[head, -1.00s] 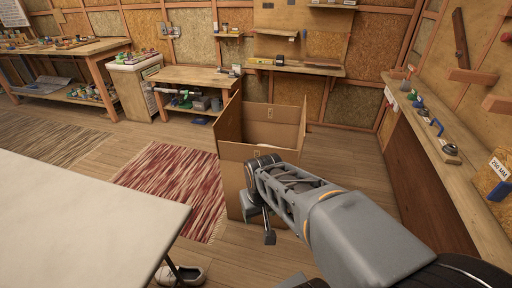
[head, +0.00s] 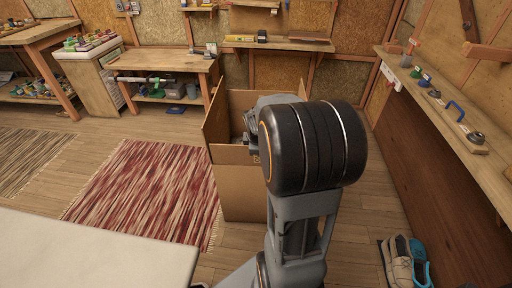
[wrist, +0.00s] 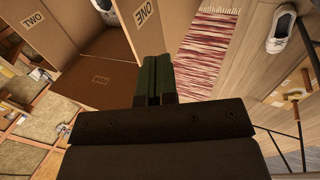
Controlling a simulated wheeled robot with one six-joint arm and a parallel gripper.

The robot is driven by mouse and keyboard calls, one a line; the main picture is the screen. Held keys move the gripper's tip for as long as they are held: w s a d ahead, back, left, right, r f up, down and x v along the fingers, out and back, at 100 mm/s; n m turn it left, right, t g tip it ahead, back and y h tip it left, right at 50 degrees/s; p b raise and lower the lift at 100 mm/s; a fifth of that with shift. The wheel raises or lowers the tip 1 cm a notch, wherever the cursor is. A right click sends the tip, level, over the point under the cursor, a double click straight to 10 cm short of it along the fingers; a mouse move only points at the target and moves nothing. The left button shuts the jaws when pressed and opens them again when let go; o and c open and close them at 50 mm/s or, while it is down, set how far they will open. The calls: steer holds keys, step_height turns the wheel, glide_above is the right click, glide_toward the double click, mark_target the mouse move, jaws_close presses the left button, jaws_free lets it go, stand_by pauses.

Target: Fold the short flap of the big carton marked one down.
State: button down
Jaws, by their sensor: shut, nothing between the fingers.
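The big open carton (head: 240,195) stands on the floor in the middle of the head view, its upper panels upright. My arm hides its right part. In the wrist view, a panel labelled ONE (wrist: 121,14) appears upside down at the top, just beyond my fingers. A panel labelled TWO (wrist: 58,12) is to its left, and a darker brown surface with a small mark (wrist: 82,72) lies below them. My gripper (wrist: 155,62) is shut and empty, its tips by the ONE panel; I cannot tell whether they touch. In the head view it is mostly hidden behind my wrist.
A red striped rug (head: 145,190) lies left of the carton, and a pale table (head: 90,250) fills the lower left. A long bench (head: 445,125) with tools runs along the right. Shoes (head: 403,262) stand on the floor at lower right. A low workbench (head: 165,62) stands behind.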

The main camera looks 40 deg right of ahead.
steer(key=w+d+f+b, duration=0.3)
steer(key=w+d+f, duration=0.2)
steer(key=f, duration=0.3)
steer(key=shift+w+f, duration=0.35)
steer(key=shift+w, duration=0.05)
